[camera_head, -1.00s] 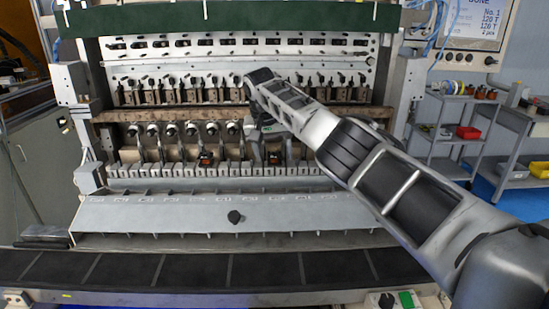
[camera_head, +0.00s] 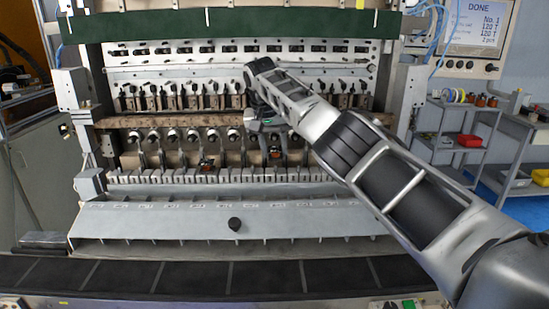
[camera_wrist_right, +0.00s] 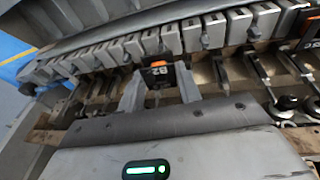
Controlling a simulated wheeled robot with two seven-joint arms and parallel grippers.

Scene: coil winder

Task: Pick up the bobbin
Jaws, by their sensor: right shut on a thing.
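My right gripper (camera_head: 273,145) is in front of the winding stations of the coil winder, pointing down. It is shut on a small black bobbin with an orange top (camera_wrist_right: 158,72), which sits between the two fingertips in the right wrist view. In the head view this bobbin (camera_head: 275,153) shows only as a small dark and orange patch, partly hidden by the gripper. A second black and orange bobbin (camera_head: 206,162) stands in the row to the left; it shows at the right edge in the wrist view (camera_wrist_right: 310,32). My left gripper is not in view.
A row of grey blocks (camera_head: 150,177) runs along the machine front, above a sloping grey panel (camera_head: 160,217) with a black knob (camera_head: 234,224). Metal arms and spindles (camera_head: 180,135) stand close around the gripper. A shelf cart (camera_head: 450,140) is at the right.

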